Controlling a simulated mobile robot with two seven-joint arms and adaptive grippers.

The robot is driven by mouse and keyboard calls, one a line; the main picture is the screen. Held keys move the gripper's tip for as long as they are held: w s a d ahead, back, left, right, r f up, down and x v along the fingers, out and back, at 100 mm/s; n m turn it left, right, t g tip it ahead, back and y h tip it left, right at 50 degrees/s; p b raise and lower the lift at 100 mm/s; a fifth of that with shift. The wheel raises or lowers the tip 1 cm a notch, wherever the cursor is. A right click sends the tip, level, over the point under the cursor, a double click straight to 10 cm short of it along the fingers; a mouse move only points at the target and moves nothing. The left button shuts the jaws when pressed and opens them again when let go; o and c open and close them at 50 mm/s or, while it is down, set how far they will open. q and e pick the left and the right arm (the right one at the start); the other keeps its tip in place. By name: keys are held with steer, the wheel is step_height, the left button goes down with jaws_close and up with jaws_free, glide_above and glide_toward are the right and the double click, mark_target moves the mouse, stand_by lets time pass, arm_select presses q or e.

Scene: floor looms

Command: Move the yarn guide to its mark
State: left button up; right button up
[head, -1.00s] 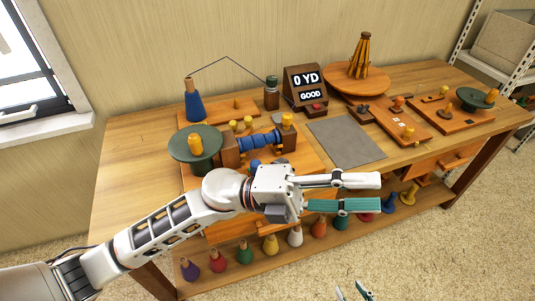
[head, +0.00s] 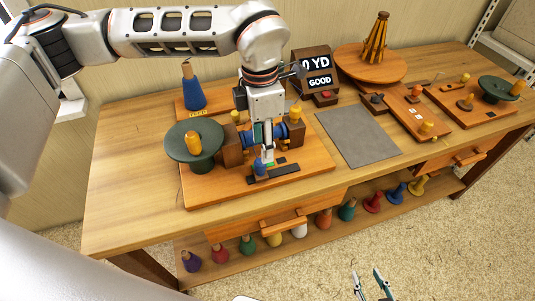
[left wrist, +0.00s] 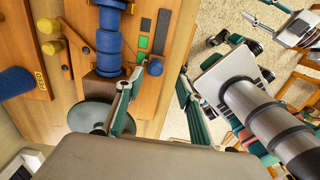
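The yarn guide appears to be the small blue knob (head: 260,168) on a dark track at the front of the wooden winder board. It also shows in the left wrist view (left wrist: 155,67). I cannot tell for certain which is the mark. My left gripper (head: 265,158) points down at the knob. In the left wrist view its fingers (left wrist: 160,77) are apart, with the knob between or just beyond their tips. My right gripper (head: 370,284) is open and empty, low in front of the bench.
Behind the track is a blue yarn roll (left wrist: 109,38) between wooden blocks. A green disc (head: 194,142) with a yellow peg stands left, a blue cone (head: 193,92) behind. A grey mat (head: 357,136) lies right. The counter (head: 316,75) reads "0 YD GOOD".

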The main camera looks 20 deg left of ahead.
mark_target(260, 169)
arm_select(q)
steer(key=shift+w+a, duration=0.2)
steer(key=shift+a, duration=0.1)
step_height(260, 169, down, 8)
steer(key=shift+r, duration=0.25)
steer(key=shift+d, duration=0.1)
jaws_close()
